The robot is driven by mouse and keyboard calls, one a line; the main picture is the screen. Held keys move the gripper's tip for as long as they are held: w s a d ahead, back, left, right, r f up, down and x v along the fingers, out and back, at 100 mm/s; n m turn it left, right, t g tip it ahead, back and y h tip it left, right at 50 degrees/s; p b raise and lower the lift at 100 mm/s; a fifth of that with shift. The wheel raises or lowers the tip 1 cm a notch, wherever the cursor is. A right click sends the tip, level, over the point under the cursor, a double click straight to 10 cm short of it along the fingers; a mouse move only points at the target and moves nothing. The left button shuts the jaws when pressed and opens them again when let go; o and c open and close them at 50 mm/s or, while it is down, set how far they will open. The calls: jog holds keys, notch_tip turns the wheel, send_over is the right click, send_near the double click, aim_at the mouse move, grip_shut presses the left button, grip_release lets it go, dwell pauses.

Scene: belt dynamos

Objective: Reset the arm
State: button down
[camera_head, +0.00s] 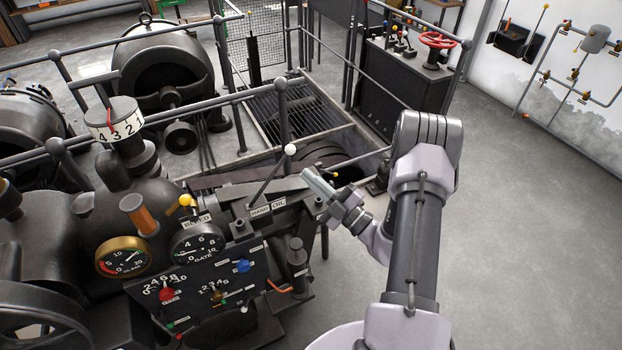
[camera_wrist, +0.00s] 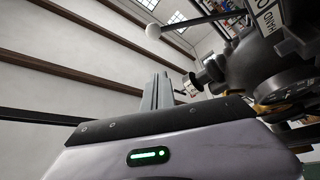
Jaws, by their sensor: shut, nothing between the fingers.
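My gripper (camera_head: 308,176) is at the end of my bent arm, in the middle of the head view. Its fingers are together with nothing between them, and they point left towards the machine. In the wrist view the closed fingers (camera_wrist: 158,80) stand upright above my wrist housing. A lever with a white ball knob (camera_head: 290,149) stands just behind and left of the fingertips in the head view. The knob (camera_wrist: 153,31) also shows in the wrist view, above the fingers. I cannot tell the exact gap between them.
A dark control panel (camera_head: 208,290) with coloured knobs and a dial gauge (camera_head: 197,243) lies left of my gripper. Rails surround a floor pit (camera_head: 300,115) behind it. A cabinet with a red handwheel (camera_head: 437,40) stands farther back. The floor at right (camera_head: 540,230) is clear.

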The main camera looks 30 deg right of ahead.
jog(key=shift+a, duration=0.15)
jog(key=s+a+r+n+g+y+b, duration=0.2)
jog(key=s+a+n+g+y, duration=0.1)
jog(key=a+n+g, duration=0.45)
jog(key=s+a+r+n+g+y+b, duration=0.2)
jog(key=s+a+n+g+y, duration=0.15)
jog(key=a+n, duration=0.55)
jog(key=s+a+r+n+g+y+b, duration=0.2)
jog(key=s+a+r+n+g+y, duration=0.15)
jog(key=a+n+g, duration=0.5)
jog(key=s+a+f+n+g+h+b, duration=0.1)
jog(key=s+a+f+n+h+b, duration=0.15)
jog(key=s+n+h, duration=0.4)
jog(key=s+d+f+n+h+b, duration=0.3)
jog(key=s+f+n+h, duration=0.3)
jog(key=n, duration=0.7)
jog(key=d+r+n+t+h, duration=0.1)
jog(key=n+t, duration=0.1)
jog(key=d+r+n+t+h+b, duration=0.1)
jog(key=d+n+t, duration=0.1)
jog(key=n, duration=0.1)
jog(key=d+n+t+h+b, duration=0.1)
jog(key=n+t, duration=0.1)
jog(key=n, duration=0.1)
jog(key=shift+w+d+r+n, duration=0.1)
jog(key=shift+d+r+n, duration=0.15)
jog(key=shift+r, duration=0.15)
